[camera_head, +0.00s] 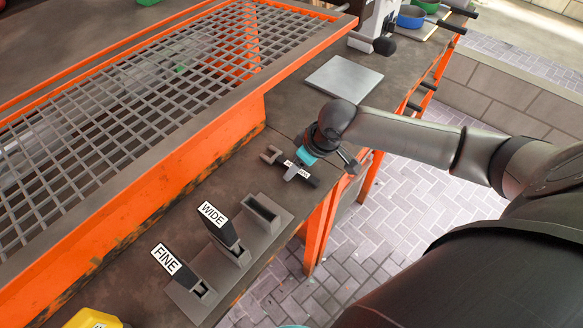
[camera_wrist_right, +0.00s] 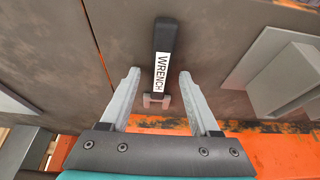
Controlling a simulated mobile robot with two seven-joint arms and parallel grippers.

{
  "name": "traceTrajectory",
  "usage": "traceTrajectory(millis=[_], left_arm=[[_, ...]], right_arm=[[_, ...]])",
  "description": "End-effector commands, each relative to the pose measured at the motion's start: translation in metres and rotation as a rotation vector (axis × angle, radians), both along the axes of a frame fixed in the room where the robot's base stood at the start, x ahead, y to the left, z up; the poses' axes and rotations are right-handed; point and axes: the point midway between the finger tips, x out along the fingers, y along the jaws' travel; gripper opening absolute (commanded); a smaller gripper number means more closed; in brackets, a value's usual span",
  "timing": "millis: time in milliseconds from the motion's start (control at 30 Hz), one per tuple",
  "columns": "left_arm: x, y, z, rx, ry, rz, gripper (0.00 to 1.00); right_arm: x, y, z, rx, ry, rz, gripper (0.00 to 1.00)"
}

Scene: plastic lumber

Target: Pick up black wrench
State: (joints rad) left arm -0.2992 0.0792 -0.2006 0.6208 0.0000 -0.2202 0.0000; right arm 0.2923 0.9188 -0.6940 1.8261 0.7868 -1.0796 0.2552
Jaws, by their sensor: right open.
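The black wrench (camera_head: 313,181) lies on the dark workbench top, with a grey forked end and a white label. In the right wrist view the wrench (camera_wrist_right: 164,36) points its black handle up the picture, and its label reads WRENCH. My right gripper (camera_head: 321,170) is over it in the head view, hiding part of it. In the right wrist view the right gripper (camera_wrist_right: 158,75) is open, with one finger on each side of the labelled part and gaps between. Nothing is held. My left gripper is not in view.
A grey holder (camera_head: 270,222) with slots stands nearby; tools labelled WIDE (camera_head: 213,215) and FINE (camera_head: 167,261) stand in it. An orange-framed metal grate (camera_head: 130,100) rises behind. A grey plate (camera_head: 343,78) lies farther along. The bench edge is close to the wrench.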

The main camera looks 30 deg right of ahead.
Motion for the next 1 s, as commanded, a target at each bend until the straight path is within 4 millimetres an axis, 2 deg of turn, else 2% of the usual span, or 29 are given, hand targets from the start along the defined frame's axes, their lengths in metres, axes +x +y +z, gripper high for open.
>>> traceTrajectory(millis=[167, 700, 1000], left_arm=[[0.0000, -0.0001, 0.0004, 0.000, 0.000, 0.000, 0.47], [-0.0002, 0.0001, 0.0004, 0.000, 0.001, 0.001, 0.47], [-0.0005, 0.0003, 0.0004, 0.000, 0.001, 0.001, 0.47]], right_arm=[[0.0000, 0.0000, 0.0007, 0.000, -0.001, 0.001, 0.61], [-0.0003, 0.0001, 0.0006, 0.001, 0.000, 0.000, 0.01], [-0.0004, 0.0000, 0.0006, 0.001, 0.000, 0.000, 0.00]])
